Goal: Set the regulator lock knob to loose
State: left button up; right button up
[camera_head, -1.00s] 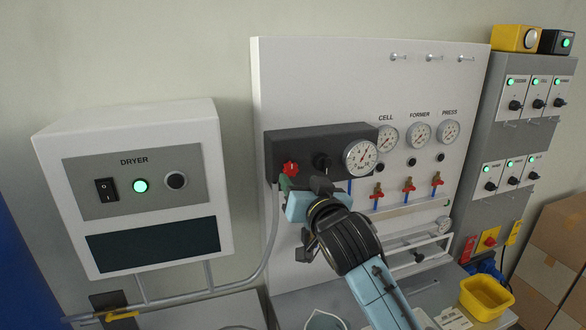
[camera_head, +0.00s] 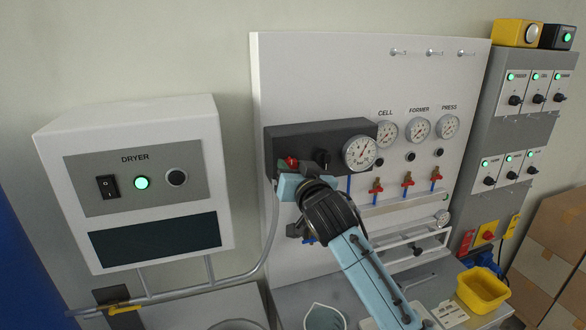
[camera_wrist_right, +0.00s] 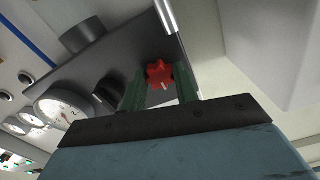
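A dark regulator box (camera_head: 338,141) is mounted on the white panel. It carries a red star-shaped knob (camera_head: 292,162), a black knob (camera_head: 321,157) and a round gauge (camera_head: 360,152). My right gripper (camera_head: 288,166) is at the red knob and partly covers it in the head view. In the right wrist view the green fingers (camera_wrist_right: 160,80) stand apart, one on each side of the red knob (camera_wrist_right: 159,74). I cannot tell whether they touch it. The black knob (camera_wrist_right: 108,90) is just left of the fingers there. No knob label is readable. My left gripper is not in view.
A white dryer box (camera_head: 135,190) hangs at the left, with a grey pipe (camera_head: 212,289) below it. Small gauges and red-handled valves (camera_head: 407,180) are right of the regulator. A yellow bin (camera_head: 483,290) stands at the lower right.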

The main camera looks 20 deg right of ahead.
jog(key=c, duration=0.3)
jog(key=shift+c, duration=0.2)
jog(key=n, duration=0.4)
jog(key=shift+n, duration=0.3)
jog(key=n, duration=0.3)
jog(key=shift+n, duration=0.3)
jog(key=n, duration=0.4)
jog(key=shift+n, duration=0.3)
jog(key=n, duration=0.5)
